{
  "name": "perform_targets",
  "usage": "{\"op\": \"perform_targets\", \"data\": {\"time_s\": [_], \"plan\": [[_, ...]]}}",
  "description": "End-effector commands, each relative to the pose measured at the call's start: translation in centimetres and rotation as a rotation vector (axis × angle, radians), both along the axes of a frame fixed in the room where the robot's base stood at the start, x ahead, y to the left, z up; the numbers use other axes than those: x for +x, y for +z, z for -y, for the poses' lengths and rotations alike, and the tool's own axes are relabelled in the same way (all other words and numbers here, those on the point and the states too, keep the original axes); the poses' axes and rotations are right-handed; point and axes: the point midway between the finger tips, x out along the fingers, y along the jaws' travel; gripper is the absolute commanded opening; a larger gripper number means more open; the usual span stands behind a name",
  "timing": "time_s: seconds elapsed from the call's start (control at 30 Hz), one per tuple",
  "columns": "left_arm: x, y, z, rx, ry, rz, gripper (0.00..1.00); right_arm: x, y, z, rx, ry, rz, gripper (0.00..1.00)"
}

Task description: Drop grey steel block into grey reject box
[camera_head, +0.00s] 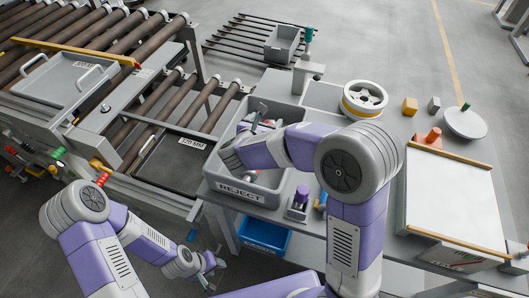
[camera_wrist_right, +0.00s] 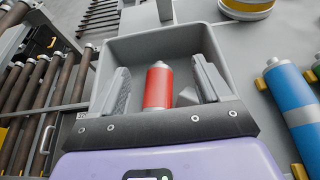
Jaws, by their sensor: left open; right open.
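The grey reject box (camera_head: 243,188), labelled REJECT, stands on the left part of the grey bench; its walls also show in the right wrist view (camera_wrist_right: 150,47). My right gripper (camera_wrist_right: 160,72) is open over the box, its two fingers apart. Below and between them a red cylinder (camera_wrist_right: 158,86) lies in the box. A small grey angular piece (camera_wrist_right: 187,96) shows beside the right-hand finger, partly hidden; it looks like a block in the box. Another small grey block (camera_head: 434,104) stands on the bench at the right. My left gripper (camera_head: 212,268) is open and empty, low in front of the bench.
A yellow block (camera_head: 409,106), a round grey disc (camera_head: 466,122) and a white-topped panel (camera_head: 455,205) are at the right. Roller conveyors (camera_head: 130,120) fill the left. A blue bin (camera_head: 264,237) sits below the bench.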

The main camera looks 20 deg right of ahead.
Motion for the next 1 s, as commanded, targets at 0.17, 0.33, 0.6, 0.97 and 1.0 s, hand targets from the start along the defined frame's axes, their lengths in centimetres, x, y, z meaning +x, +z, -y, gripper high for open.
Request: {"op": "perform_targets", "data": {"time_s": [0.17, 0.33, 0.6, 0.97, 1.0], "plan": [[0.0, 0.5, 0.0, 0.000, 0.000, 0.000, 0.43, -2.3, 1.4, -1.7, 0.000, 0.005, 0.002, 0.77], [0.0, 0.7, 0.0, 0.000, 0.000, 0.000, 0.43, -4.3, 2.3, -2.9, 0.000, 0.003, 0.001, 0.77], [0.0, 0.8, 0.0, 0.000, 0.000, 0.000, 0.43, -5.3, 2.7, -3.5, 0.000, 0.001, 0.001, 0.77], [0.0, 0.8, 0.0, 0.000, 0.000, 0.000, 0.43, -5.2, 2.7, -3.5, 0.000, 0.001, 0.001, 0.77], [0.0, 0.8, 0.0, 0.000, 0.000, 0.000, 0.43, -5.2, 2.7, -3.5, 0.000, 0.001, 0.001, 0.77]]}}
